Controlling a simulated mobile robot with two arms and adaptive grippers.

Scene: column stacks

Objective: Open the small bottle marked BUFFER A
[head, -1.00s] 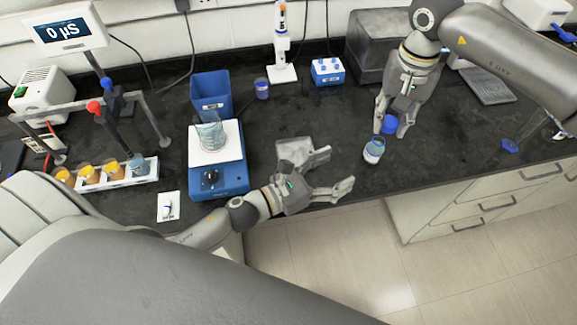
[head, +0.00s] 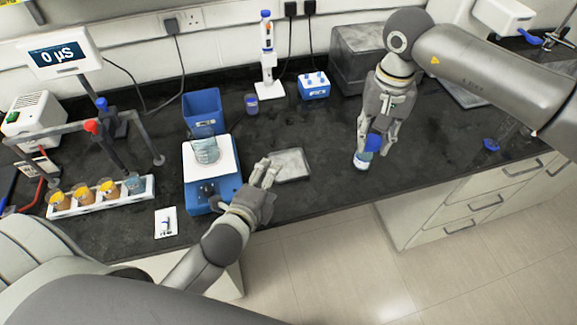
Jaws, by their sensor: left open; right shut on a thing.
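A small bottle (head: 361,161) with a pale label and bluish contents stands at the bench's front, right of centre. Its label is too small to read. A blue cap (head: 373,143) shows at its top, between the fingers of my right gripper (head: 375,147), which reaches down from above and is shut on the cap. The fingers partly hide the join of cap and bottle, so I cannot tell whether the cap is loose. My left gripper (head: 267,172) is open and empty, left of the bottle, beside a grey flat pad (head: 291,166).
A blue balance (head: 213,187) bearing a beaker (head: 206,150) is close left of my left gripper. Behind are a blue bin (head: 202,108), another small bottle (head: 251,104), a pipette stand (head: 269,90) and a blue-white rack (head: 313,86). Bench between pad and bottle is clear.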

